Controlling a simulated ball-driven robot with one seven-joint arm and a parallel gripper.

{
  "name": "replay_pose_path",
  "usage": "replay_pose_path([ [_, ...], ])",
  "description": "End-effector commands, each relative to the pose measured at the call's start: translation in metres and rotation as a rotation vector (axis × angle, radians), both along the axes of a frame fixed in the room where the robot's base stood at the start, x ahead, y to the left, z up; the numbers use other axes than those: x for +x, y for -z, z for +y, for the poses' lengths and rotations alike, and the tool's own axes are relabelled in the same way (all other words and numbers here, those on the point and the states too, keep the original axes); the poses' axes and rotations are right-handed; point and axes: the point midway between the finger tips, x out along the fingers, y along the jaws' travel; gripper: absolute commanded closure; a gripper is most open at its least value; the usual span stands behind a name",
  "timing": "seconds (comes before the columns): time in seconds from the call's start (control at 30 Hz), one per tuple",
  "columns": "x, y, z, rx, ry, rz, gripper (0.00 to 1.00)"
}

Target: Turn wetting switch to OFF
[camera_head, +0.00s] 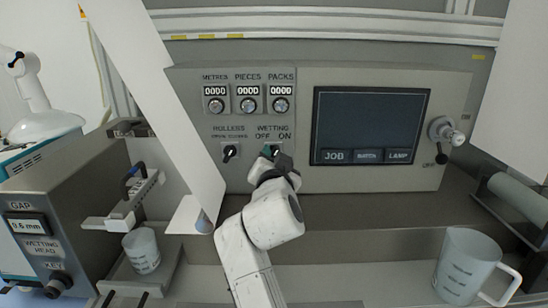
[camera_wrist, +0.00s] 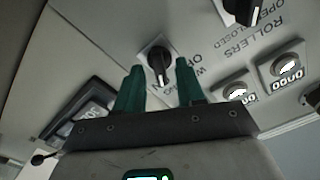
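The wetting switch (camera_wrist: 158,60) is a black rotary knob with a pale mark on a light square plate. It shows in the wrist view between and just beyond the tips of my green fingers. My gripper (camera_wrist: 160,68) is open, one finger on each side of the knob in the picture; I cannot tell if either touches it. In the head view my gripper (camera_head: 271,156) is at the panel under the WETTING OFF ON label (camera_head: 273,132) and hides most of the switch.
The rollers switch (camera_head: 229,151) is close on the left. Three counters (camera_head: 248,98) sit above, and a dark screen (camera_head: 370,120) is to the right. A white slanted sheet (camera_head: 160,100) stands left of my arm. Cups stand at lower left (camera_head: 142,251) and lower right (camera_head: 465,265).

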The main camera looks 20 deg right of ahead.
Motion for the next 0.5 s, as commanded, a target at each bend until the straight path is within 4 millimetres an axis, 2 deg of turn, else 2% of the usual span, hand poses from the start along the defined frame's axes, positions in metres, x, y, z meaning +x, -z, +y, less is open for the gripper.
replay_pose_path([
  [0.27, 0.0012, 0.0004, -0.0004, 0.000, 0.000, 0.000, 0.62],
  [0.5, 0.0011, 0.0003, -0.0003, 0.000, 0.000, 0.000, 0.85],
])
